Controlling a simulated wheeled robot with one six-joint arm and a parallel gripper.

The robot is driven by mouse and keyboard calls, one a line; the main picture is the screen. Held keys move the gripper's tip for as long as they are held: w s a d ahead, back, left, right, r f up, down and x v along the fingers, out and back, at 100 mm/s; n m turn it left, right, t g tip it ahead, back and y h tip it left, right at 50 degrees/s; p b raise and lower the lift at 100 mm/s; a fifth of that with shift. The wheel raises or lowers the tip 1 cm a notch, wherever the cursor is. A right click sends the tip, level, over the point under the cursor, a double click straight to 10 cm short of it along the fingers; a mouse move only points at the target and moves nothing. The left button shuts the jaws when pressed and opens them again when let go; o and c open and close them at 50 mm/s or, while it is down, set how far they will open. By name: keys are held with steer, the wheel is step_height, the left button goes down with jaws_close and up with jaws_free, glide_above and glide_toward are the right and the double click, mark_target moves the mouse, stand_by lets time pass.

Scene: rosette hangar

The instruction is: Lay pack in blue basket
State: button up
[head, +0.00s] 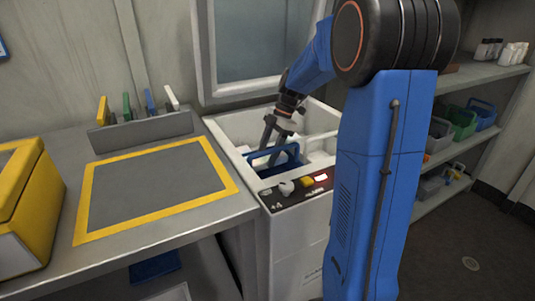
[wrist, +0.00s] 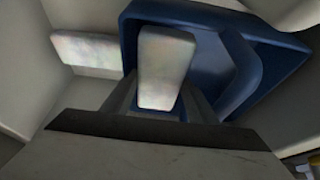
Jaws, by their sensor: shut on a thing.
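My gripper (head: 277,132) reaches down into the open white chest (head: 222,128). The blue basket (head: 262,157) sits inside the chest, under and beside my gripper. In the wrist view my gripper (wrist: 158,103) is shut on a pale, shiny pack (wrist: 167,62). The pack lies over the opening of the blue basket (wrist: 212,68); I cannot tell whether it touches the basket floor. A second pale pack (wrist: 86,51) lies outside the basket, to its left, against the chest's inside. My arm hides part of the chest in the head view.
The chest's lid (head: 255,40) stands open behind. To the left is a metal table with a yellow-bordered mat (head: 95,212), a rack (head: 140,132) and a yellow box (head: 22,205). Shelves (head: 480,72) with bins stand at right. The chest's walls close in around my gripper.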

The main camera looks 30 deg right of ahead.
steer(key=shift+f, duration=0.55)
steer(key=o, duration=1.1)
steer(key=shift+r, duration=0.1)
steer(key=shift+r, duration=0.3)
steer(key=v, duration=1.2)
steer(key=shift+r, duration=0.25)
steer(key=shift+s, duration=0.1)
